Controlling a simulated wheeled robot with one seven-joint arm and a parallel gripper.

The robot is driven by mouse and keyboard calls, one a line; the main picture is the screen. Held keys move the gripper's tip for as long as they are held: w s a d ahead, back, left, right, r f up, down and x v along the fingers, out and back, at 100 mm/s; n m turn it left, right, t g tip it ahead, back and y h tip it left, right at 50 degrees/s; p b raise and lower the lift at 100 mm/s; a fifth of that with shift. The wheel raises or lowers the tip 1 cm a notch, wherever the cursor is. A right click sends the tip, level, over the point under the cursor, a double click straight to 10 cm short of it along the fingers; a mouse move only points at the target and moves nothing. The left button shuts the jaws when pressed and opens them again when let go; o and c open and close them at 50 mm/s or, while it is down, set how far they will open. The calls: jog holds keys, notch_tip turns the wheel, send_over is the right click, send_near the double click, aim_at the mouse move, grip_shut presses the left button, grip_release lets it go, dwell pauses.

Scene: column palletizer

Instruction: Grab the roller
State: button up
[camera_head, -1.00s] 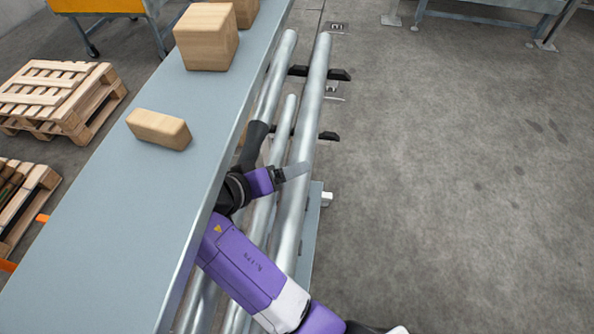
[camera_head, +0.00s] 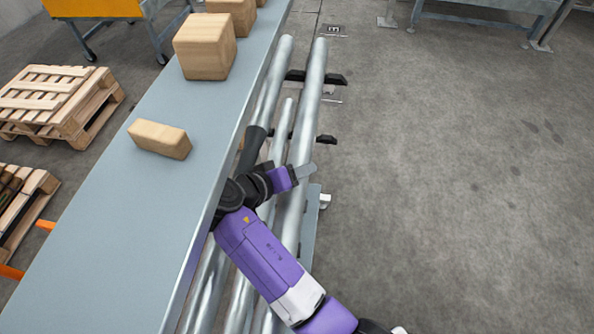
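Long shiny metal tubes, which look like the rollers, run beside the table's right edge: a right one (camera_head: 309,95), a left one (camera_head: 270,92) and a shorter one (camera_head: 281,135) between them. My purple arm reaches in from the bottom. My gripper (camera_head: 303,172) is over the right tube, with a flat grey finger pointing right across it. I cannot tell whether it touches the tube. Only one finger shows clearly; the other side is hidden. A dark cylindrical piece (camera_head: 254,142) stands just above my wrist, beside the table edge; I cannot tell what it is.
The long grey table (camera_head: 110,240) bears a flat wooden block (camera_head: 160,139) and bigger wooden blocks (camera_head: 204,48). Pallets (camera_head: 58,100) lie at left. Black brackets (camera_head: 327,139) stick out right of the tubes. The concrete floor (camera_head: 450,200) at right is open.

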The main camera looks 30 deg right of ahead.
grip_shut()
jog(key=shift+w+r, duration=0.1)
jog(key=shift+r, duration=0.05)
